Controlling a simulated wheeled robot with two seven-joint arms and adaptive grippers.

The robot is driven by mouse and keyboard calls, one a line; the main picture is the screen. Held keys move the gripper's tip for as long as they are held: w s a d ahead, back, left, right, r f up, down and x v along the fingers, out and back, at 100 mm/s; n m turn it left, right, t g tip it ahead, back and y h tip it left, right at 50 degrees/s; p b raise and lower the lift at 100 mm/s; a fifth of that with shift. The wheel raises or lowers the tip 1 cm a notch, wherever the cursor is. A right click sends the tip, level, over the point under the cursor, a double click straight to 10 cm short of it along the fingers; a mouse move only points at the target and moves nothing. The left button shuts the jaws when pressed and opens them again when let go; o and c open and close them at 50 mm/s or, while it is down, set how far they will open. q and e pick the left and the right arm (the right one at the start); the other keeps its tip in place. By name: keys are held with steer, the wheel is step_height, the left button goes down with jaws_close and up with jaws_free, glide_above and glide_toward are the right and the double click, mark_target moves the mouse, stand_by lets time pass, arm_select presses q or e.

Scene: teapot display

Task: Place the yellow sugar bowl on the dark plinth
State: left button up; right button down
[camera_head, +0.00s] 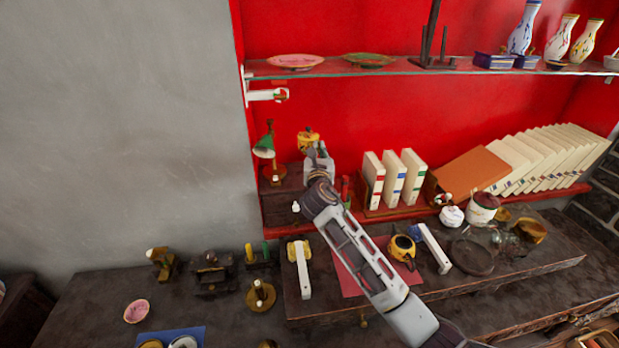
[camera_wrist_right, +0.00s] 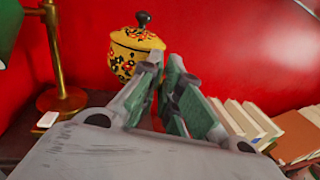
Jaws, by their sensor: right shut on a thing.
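The yellow sugar bowl (camera_head: 308,139), patterned with red and dark flowers and topped by a dark knob, is up against the red wall in the head view. It also shows in the right wrist view (camera_wrist_right: 135,50), upright, just beyond the fingers. My right gripper (camera_head: 318,155) is shut on the bowl at its near side; the exact grip is partly hidden by the fingers (camera_wrist_right: 172,88). A dark block (camera_head: 278,190), which looks like the plinth, stands below the bowl. I cannot tell whether the bowl touches it. My left gripper is out of view.
A green lamp (camera_head: 264,150) stands close left of the bowl. White books (camera_head: 394,178) stand to the right. A glass shelf (camera_head: 420,67) runs above. A yellow-black pot (camera_head: 402,248) sits below, beside my right arm.

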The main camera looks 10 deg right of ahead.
steer(key=shift+f, duration=3.1)
steer(key=shift+f+b, duration=0.4)
steer(key=shift+f, duration=1.5)
steer(key=shift+f, duration=0.1)
steer(key=c, duration=1.7)
jaws_free()
steer(key=shift+o, duration=0.3)
steer(key=shift+s, duration=0.1)
steer(key=s+a, duration=0.2)
steer(key=s, duration=0.9)
steer(key=shift+s+a+b, duration=0.15)
steer(key=shift+s+b, duration=0.15)
steer(key=shift+b, duration=0.1)
